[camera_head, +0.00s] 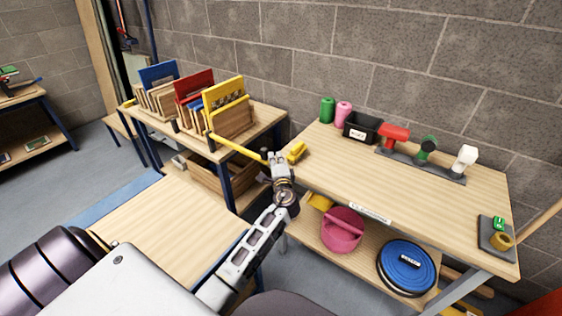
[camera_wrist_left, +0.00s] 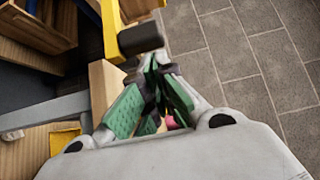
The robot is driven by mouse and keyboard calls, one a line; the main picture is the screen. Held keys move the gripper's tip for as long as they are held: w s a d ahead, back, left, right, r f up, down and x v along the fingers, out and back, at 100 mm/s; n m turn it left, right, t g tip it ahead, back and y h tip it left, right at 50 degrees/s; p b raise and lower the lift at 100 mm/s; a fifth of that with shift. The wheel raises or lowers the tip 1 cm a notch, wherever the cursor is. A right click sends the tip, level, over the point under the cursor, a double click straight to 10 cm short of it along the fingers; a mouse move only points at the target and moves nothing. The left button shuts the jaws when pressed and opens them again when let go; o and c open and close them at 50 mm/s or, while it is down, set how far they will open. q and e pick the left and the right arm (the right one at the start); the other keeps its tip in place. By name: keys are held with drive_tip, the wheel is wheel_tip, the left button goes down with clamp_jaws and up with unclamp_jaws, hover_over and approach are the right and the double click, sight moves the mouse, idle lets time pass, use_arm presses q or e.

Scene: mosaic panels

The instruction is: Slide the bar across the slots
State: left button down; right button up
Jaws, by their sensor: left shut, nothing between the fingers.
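A yellow bar (camera_head: 237,148) runs low across the front of the right-hand rack and sticks out past the table's right edge. Its dark end cap is close to my left gripper (camera_head: 279,160). In the left wrist view the yellow bar (camera_wrist_left: 111,30) ends in a black cap (camera_wrist_left: 140,39) just beyond my fingertips (camera_wrist_left: 158,68). The green-padded fingers are together with nothing between them; whether they touch the cap I cannot tell. The wooden slotted racks hold a blue panel (camera_head: 158,73), a red panel (camera_head: 194,85) and a yellow panel (camera_head: 223,94). My right gripper is out of view.
A second table (camera_head: 400,185) on the right carries a black bin (camera_head: 362,128), green and pink rolls, and red, green and white handled tools. A yellow block (camera_head: 297,152) is near its left end. Its lower shelf holds a pink container (camera_head: 342,230) and a blue disc (camera_head: 407,266).

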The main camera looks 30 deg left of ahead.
sight(222, 140)
use_arm(q)
drive_tip(key=shift+a, duration=0.35)
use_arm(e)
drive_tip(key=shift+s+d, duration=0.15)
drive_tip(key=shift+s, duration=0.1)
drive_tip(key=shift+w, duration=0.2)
